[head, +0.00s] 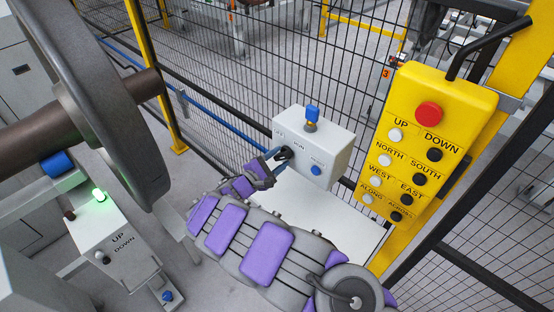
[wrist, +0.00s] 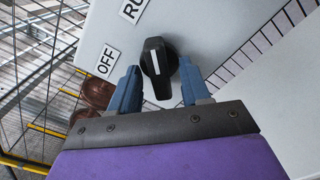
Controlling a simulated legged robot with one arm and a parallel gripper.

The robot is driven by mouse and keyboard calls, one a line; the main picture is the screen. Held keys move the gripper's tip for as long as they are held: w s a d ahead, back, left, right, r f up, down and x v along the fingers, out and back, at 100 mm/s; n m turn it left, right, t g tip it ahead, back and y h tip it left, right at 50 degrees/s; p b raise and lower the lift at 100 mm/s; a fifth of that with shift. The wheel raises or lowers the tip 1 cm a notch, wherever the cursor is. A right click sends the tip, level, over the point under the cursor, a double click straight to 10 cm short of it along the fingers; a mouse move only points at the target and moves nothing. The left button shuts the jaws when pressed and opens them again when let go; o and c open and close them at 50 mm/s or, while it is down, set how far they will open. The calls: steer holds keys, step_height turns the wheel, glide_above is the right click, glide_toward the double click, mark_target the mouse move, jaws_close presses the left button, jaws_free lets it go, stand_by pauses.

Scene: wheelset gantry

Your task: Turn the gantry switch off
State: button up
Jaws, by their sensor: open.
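The gantry switch is a black rotary knob (wrist: 158,68) with a white line, on a pale grey control box (head: 322,142). My gripper (wrist: 157,88) is open, with one blue finger on each side of the knob's lower part. I cannot tell whether the fingers touch it. In the head view the knob (head: 284,153) is partly hidden by my gripper (head: 277,160).
The box also carries a blue button (head: 316,171) and a blue-topped part (head: 312,114). A yellow pendant (head: 428,135) with a red button stands to the right. A large wheel (head: 95,90) and an UP/DOWN box (head: 115,250) are at left. Mesh fencing (head: 255,60) runs behind.

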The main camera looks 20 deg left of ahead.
jaws_close()
steer(key=shift+d, duration=0.1)
stand_by(0.4)
steer(key=n+p, duration=0.2)
steer(key=n, duration=0.1)
steer(key=shift+r+n, duration=0.15)
steer(key=shift+n, duration=0.25)
steer(key=n+p, duration=0.1)
steer(key=n, duration=0.4)
steer(key=shift+p, duration=0.35)
steer(key=n+p, duration=0.1)
steer(key=n, duration=0.4)
steer(key=shift+n+p, duration=0.6)
steer(key=shift+n, duration=1.4)
steer(key=shift+r, duration=0.1)
